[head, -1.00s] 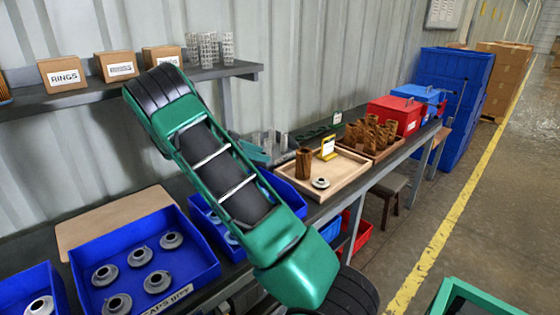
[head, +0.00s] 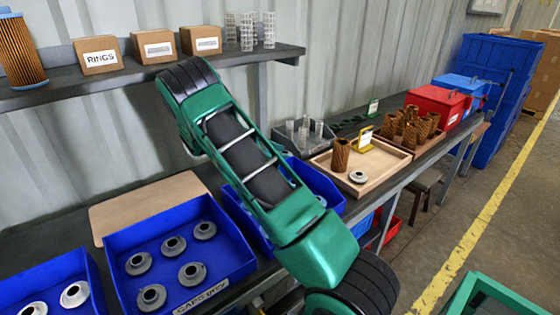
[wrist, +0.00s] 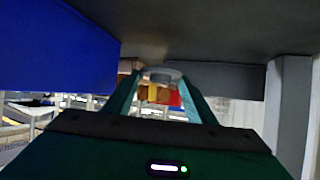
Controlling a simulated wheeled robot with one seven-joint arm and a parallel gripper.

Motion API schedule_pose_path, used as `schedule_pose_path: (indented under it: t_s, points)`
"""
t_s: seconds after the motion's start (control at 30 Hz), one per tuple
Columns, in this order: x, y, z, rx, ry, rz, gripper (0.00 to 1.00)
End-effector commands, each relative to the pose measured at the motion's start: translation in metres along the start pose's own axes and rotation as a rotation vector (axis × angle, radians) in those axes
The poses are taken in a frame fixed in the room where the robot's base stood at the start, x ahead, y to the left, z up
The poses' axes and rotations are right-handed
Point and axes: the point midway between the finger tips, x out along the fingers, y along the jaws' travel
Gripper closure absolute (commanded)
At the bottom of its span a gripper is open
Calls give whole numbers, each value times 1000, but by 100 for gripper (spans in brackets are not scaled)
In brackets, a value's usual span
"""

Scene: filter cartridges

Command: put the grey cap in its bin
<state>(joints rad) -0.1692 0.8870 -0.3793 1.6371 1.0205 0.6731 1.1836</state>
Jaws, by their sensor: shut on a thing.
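My gripper (wrist: 162,88) is shut on a grey cap (wrist: 163,73), a round disc seen between its fingertips in the wrist view. My green arm hides the gripper in the head view. A blue bin (head: 236,262) with a label starting CAPS (head: 201,303) stands on the bench at the lower left and holds several grey caps. A second blue bin (head: 336,200) is partly hidden behind my arm, and a third (head: 88,268) is cut off at the left. Another grey cap (head: 357,177) lies in the wooden tray (head: 388,180).
A shelf (head: 150,75) above the bench carries cartons, including one marked RINGS (head: 100,57), and clear mesh cylinders. Brown cartridges (head: 410,128) and a red box (head: 436,106) stand farther right. In the wrist view, a dark surface hangs overhead and a blue wall (wrist: 60,50) is at the left.

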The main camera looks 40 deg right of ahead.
Motion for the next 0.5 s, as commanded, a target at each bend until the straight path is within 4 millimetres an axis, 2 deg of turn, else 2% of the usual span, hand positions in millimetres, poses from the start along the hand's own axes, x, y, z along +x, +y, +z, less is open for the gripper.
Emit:
schedule_pose_path:
  t_s: [0.2,0.43,0.47,0.5]
  points:
    - [16,1,24,0,0,3,71]
    - [18,1,26,1,0,3,71]
    - [18,1,26,1,0,3,43]
    - [18,1,26,1,0,3,33]
